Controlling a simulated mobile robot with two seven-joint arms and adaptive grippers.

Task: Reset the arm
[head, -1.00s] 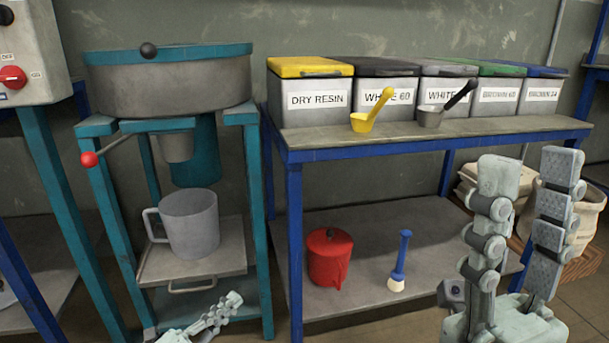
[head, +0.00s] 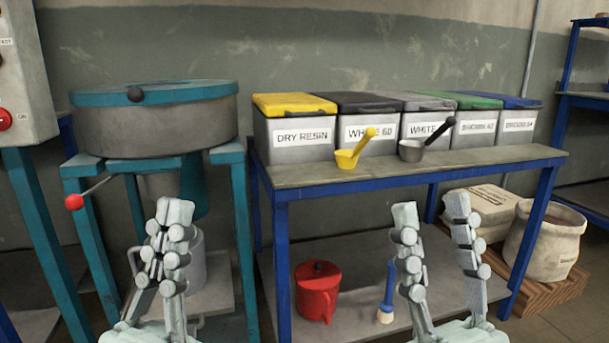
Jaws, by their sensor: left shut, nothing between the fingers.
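My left gripper (head: 164,250) is raised in front of the teal mixer stand, fingers pointing up. Its fingers are close together with nothing between them, and it partly hides the grey jug (head: 196,268) behind it. My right gripper (head: 438,238) is raised in front of the blue bench's right part, fingers pointing up. Its fingers are spread apart and the gap between them is empty.
The blue bench (head: 400,172) carries several labelled bins, a yellow scoop (head: 354,150) and a grey scoop (head: 425,143). A red can (head: 318,291) and a blue-handled brush (head: 387,292) stand on its lower shelf. A sack (head: 543,240) stands at right. The mixer (head: 155,118) is at left.

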